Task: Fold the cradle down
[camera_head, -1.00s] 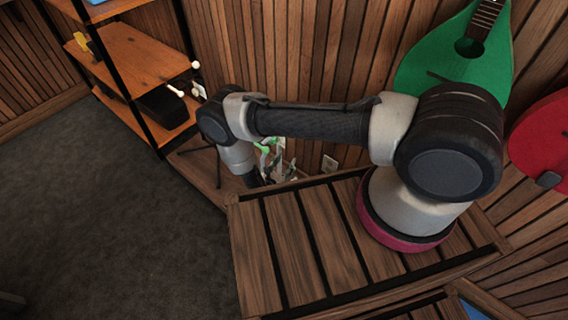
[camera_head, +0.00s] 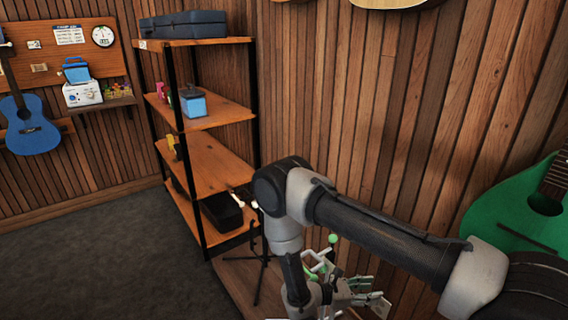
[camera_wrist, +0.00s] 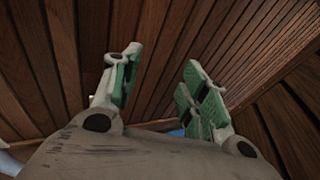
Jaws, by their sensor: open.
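My gripper (camera_head: 352,292) hangs low by the slatted wall in the head view, below my arm's wrist. In the wrist view its two green-padded fingers (camera_wrist: 162,88) stand apart, with nothing between them. A dark stand with thin legs (camera_head: 264,268) stands left of my wrist. Small pale-tipped prongs (camera_head: 254,204) show near its top; they may be its cradle, but my arm hides part of the stand. A pale fork with green knobs (camera_head: 333,239) shows beside my gripper; I cannot tell what it belongs to. The wrist view shows no cradle.
An open shelf (camera_head: 204,179) with a black frame stands behind the stand and holds cases and boxes. A green instrument (camera_head: 515,205) is at the right wall. A blue ukulele (camera_head: 29,128) hangs far left. The dark floor (camera_head: 110,265) at left is clear.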

